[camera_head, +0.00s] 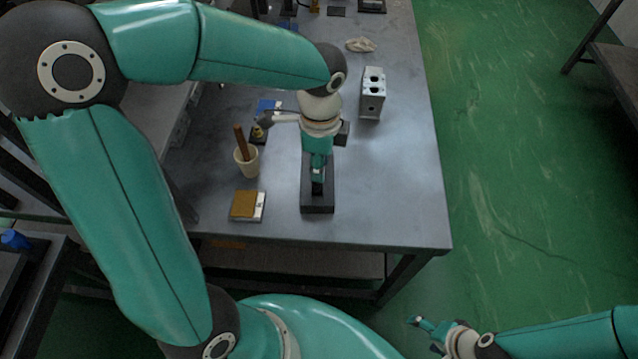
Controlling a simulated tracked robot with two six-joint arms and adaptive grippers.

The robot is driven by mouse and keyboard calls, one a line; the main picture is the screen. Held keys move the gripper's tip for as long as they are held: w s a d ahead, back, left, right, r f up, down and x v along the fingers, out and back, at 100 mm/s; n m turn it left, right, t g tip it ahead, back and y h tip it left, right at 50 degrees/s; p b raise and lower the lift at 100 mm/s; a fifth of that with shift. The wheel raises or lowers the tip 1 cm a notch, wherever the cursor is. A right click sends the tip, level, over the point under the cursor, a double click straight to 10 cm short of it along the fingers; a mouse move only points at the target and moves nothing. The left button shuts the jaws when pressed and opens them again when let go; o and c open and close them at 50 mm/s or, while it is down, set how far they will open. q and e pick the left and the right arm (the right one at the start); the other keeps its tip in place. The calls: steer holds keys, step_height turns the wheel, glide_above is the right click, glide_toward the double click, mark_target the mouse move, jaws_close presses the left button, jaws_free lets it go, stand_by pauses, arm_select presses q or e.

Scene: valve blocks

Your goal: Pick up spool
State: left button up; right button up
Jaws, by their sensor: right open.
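I cannot make out a spool for certain. My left gripper (317,184) is over a long dark block or tray (318,204) near the table's front edge. Its fingers are small and dark against the block, so I cannot tell whether they are open or whether they hold anything. A silver valve block (372,98) with two dark round holes on top stands to the right, farther back. My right gripper (427,333) is open and empty, low at the right, off the table and over the floor.
On the grey table (400,190), left of the dark block, are a cream cup (248,165) holding a brown stick, a brown-topped pad (246,206) and a small brass part (258,132). A pale crumpled cloth (361,45) lies at the back. The table's right side is clear.

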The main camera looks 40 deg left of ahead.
mark_target(317, 185)
arm_select(q)
steer(key=shift+s+a+f, duration=0.1)
steer(key=shift+a+f, duration=0.05)
steer(key=shift+f, duration=1.45)
steer(key=shift+a+f, duration=0.1)
steer(key=shift+f, duration=1.45)
jaws_close()
